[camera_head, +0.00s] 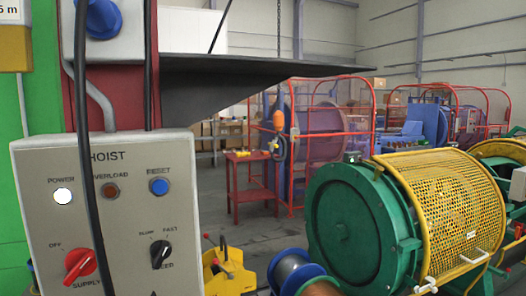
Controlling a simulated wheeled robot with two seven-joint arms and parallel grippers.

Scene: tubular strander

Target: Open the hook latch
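No hook latch can be made out for certain. An orange hoist hook block (278,120) hangs in the middle of the head view, with a small orange and grey part (278,146) below it. Any latch on it is too small to tell. A yellow perforated guard (445,195) covers the green strander drum (350,228) at the right. White handles (474,257) show along the guard's lower edge. Neither of my grippers shows in this view.
A grey HOIST control panel (108,215) with knobs and buttons fills the near left. A dark sloping plate (240,80) juts out above it. A red table (250,180) and red-framed cages (330,125) stand behind.

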